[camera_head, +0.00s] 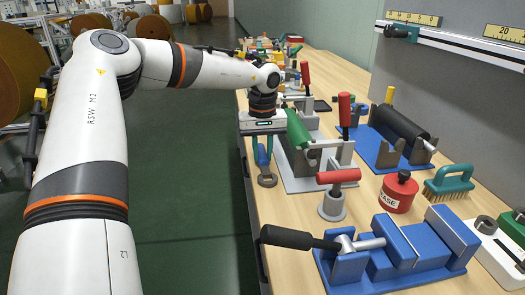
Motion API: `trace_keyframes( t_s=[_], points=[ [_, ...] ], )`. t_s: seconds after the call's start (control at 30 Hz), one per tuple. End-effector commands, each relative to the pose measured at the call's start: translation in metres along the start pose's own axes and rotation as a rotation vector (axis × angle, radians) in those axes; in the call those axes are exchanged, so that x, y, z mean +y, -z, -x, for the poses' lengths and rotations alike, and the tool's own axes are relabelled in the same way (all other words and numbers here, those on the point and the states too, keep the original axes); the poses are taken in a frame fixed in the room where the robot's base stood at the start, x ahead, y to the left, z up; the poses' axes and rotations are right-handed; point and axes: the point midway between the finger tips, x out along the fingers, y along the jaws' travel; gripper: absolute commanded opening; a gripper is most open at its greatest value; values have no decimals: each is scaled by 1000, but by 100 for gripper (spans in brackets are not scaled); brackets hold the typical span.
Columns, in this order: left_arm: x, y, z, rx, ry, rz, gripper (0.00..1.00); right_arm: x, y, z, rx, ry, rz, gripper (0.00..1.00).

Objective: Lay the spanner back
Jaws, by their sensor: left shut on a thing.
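The spanner (263,157) has a blue handle and a grey ring end (267,180) that points towards the front of the picture. My left gripper (264,148) comes in from the upper left and is shut on the spanner's handle. The upper part of the spanner is hidden under the gripper body. The spanner shows over the left edge of the wooden bench (295,215); I cannot tell whether it touches the top. My right gripper is not in view.
Right beside the spanner stands a grey fixture with a green roller (298,130) and red-handled clamps (338,177). A blue vise (395,255) with a black handle, a red tin (399,193) and a teal brush (449,181) stand nearer. A bare bench strip lies in front of the spanner.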

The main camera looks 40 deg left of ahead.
Motion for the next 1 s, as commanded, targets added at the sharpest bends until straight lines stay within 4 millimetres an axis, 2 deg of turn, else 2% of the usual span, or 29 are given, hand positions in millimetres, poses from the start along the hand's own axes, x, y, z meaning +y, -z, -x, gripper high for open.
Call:
trace_keyframes(
  t_s=[0.07,0.1,0.23,0.6,0.7,0.77,1.0],
  points=[
    [0,0,-1,-1,1,0,0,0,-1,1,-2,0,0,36],
    [0,0,-2,0,0,0,25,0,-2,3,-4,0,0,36],
    [0,0,-1,0,0,0,45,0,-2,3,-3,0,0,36],
    [0,0,2,-1,0,0,45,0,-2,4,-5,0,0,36],
    [-1,-1,17,-3,2,0,45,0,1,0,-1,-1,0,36],
    [0,-1,30,-4,2,0,45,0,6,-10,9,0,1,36],
    [0,-1,83,-3,1,1,45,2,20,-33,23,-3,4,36]
  ],
)
